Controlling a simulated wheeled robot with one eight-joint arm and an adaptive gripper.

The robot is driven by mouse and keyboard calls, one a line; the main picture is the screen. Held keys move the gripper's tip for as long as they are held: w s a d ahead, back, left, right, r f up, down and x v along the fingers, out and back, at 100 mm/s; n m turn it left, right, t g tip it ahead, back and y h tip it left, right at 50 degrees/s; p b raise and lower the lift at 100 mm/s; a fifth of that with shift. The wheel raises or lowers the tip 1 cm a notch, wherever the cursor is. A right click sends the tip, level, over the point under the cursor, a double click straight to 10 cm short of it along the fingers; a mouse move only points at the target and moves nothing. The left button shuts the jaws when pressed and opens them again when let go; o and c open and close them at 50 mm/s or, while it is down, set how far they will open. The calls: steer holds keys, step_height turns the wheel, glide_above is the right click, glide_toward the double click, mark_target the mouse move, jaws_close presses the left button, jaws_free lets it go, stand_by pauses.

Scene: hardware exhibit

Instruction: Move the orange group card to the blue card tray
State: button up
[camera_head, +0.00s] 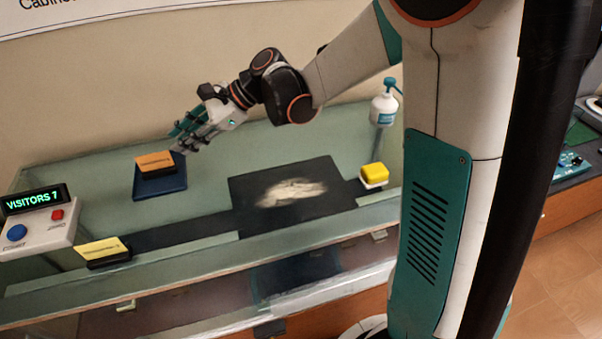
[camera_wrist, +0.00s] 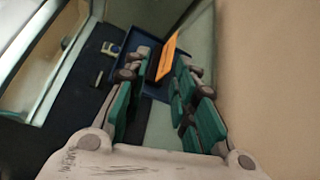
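The orange card (camera_head: 156,161) stands in a small dark base on the blue card tray (camera_head: 172,188), at the left of the glass counter in the head view. My gripper (camera_head: 178,141) is at the card's upper right, its fingers pointing toward the card. In the wrist view my gripper (camera_wrist: 163,78) has its teal fingers spread apart. The orange card (camera_wrist: 168,57) shows between and beyond the fingertips, with no clear contact. The blue tray (camera_wrist: 155,91) is partly hidden behind the fingers.
A yellow card (camera_head: 103,248) stands at the counter's front left, near the visitor counter box (camera_head: 38,230). A dark mat (camera_head: 290,217) with a pale patch lies mid-counter. A yellow block (camera_head: 374,174) and a pump bottle (camera_head: 384,108) stand to the right. The back wall is close behind my gripper.

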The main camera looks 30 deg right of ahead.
steer(key=s+d+n+t+h, duration=0.2)
steer(key=s+d+n+h, duration=0.3)
steer(key=s+d+n, duration=0.3)
steer(key=s+d+n+t+h, duration=0.2)
steer(key=s+d+n+h, duration=0.4)
steer(key=s, duration=0.9)
steer(key=d+n, duration=0.3)
steer(key=d, duration=0.1)
steer(key=shift+s+d+r, duration=0.2)
steer(key=shift+s+r, duration=0.05)
steer(key=shift+r, duration=0.15)
steer(key=shift+d, duration=0.1)
